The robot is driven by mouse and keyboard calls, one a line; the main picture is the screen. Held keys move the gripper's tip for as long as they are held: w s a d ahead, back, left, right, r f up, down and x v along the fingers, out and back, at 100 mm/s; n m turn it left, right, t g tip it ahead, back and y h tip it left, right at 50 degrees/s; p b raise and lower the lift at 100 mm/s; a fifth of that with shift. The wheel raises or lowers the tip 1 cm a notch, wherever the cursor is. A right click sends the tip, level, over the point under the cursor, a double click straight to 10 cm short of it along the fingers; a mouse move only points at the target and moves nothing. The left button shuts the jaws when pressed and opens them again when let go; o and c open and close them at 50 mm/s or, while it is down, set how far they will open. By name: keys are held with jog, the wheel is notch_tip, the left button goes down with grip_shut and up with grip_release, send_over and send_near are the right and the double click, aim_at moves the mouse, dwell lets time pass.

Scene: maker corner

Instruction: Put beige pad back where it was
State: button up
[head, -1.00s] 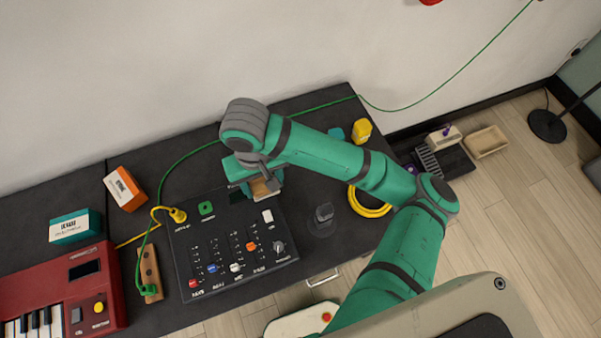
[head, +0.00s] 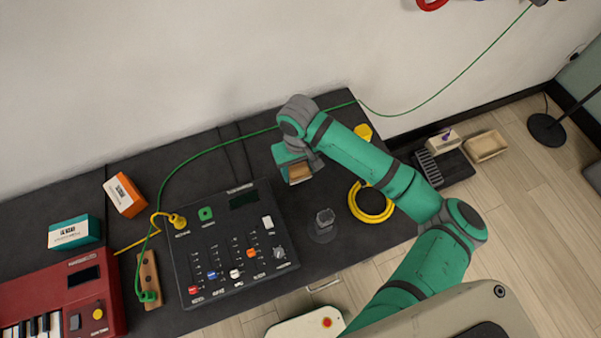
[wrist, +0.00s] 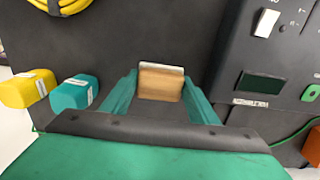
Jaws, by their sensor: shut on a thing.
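The beige pad (head: 300,173) is a small block with a tan face and a pale edge. It also shows in the wrist view (wrist: 160,82), between the two teal fingers. My gripper (head: 298,177) is shut on it and holds it over the black bench top, right of the mixer's display.
The black mixer (head: 222,270) with sliders stands left of my gripper. A dark knob-like object (head: 323,222) and a yellow cable coil (head: 371,203) lie nearer the front. Yellow (wrist: 27,90) and teal (wrist: 75,92) blocks are close by. A green cable (head: 205,149) crosses the back.

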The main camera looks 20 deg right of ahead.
aim_at(301, 175)
jog(key=shift+w+d+f, duration=0.1)
jog(key=shift+w+f, duration=0.05)
jog(key=shift+f, duration=0.2)
jog(key=f, duration=0.3)
jog(key=shift+d+f, duration=0.25)
jog(key=shift+d, duration=0.15)
jog(key=shift+a+f, duration=0.1)
jog(key=shift+f, duration=0.05)
jog(key=o, duration=1)
jog(key=shift+w, duration=0.1)
notch_tip(301, 175, up, 12)
jog(key=shift+r, duration=0.2)
